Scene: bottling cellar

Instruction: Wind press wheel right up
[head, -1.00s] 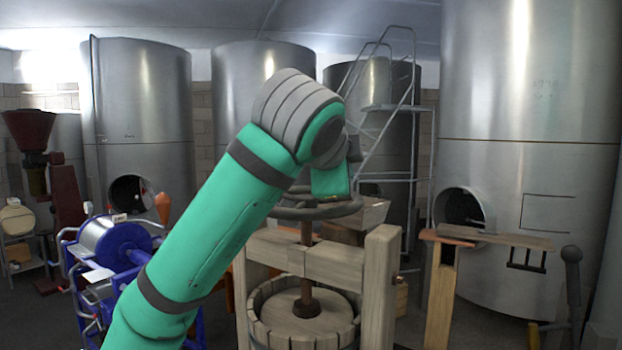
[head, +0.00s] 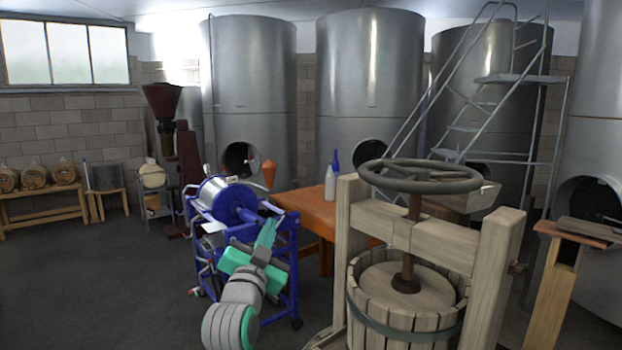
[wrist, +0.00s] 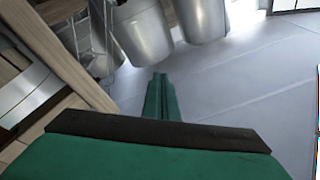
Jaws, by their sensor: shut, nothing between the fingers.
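The press wheel (head: 418,187) is a dark round handwheel, lying level on top of a dark upright screw (head: 410,235). The screw passes through the wooden crossbeam (head: 438,245) of the press and ends in a dark foot over the slatted basket (head: 400,318). My gripper (head: 268,234) is left of the press and lower than the wheel, clear of it. Its green fingers are shut and empty; they also show in the wrist view (wrist: 160,95). No part of the wheel is hidden by my arm.
A blue-framed machine (head: 232,205) stands behind my gripper. An orange table (head: 312,210) with a blue-topped bottle (head: 332,178) is behind the press. Steel tanks (head: 368,85) and a ladder (head: 455,130) line the back. Floor at left (head: 90,280) is open.

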